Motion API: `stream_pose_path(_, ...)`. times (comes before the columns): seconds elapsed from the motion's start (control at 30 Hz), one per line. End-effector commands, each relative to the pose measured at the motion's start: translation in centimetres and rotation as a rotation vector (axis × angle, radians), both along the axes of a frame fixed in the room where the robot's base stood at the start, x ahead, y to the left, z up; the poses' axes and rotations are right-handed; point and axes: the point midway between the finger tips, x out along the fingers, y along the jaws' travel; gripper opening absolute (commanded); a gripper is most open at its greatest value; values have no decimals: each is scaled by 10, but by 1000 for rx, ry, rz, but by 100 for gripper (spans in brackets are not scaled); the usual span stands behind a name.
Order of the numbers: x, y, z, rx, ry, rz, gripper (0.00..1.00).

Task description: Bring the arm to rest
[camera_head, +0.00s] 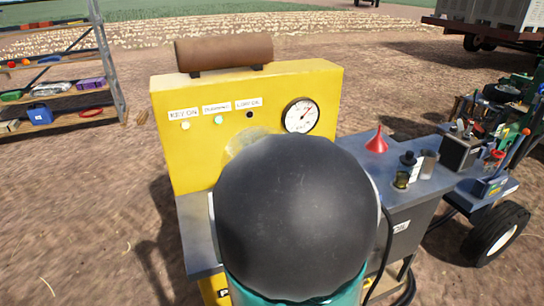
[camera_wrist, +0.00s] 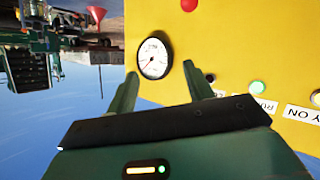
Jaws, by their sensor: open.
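My gripper (camera_wrist: 160,85) shows in the wrist view with its two green fingers spread apart and nothing between them. It faces the yellow control panel (camera_wrist: 226,40), close to the round gauge (camera_wrist: 152,58); I cannot tell whether it touches the panel. The wrist picture is turned upside down. In the head view a dark rounded part of my arm stands before the yellow panel (camera_head: 175,150) and hides its lower middle and my gripper. The gauge (camera_head: 300,115) and the panel's labels and lights stay visible above it.
A grey side bench (camera_head: 375,155) right of the panel holds a red funnel (camera_head: 377,142) and small bottles. A tool cart with a wheel (camera_head: 497,233) stands further right. A shelf (camera_head: 65,121) with several items is at the left. Bare soil (camera_head: 70,210) lies open at the front left.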

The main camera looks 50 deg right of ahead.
Motion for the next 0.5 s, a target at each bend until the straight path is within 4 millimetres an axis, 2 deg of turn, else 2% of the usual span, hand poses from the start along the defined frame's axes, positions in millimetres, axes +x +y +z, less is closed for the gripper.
stream_pose_path(0.5,4,4,-1,12,-9,17,52)
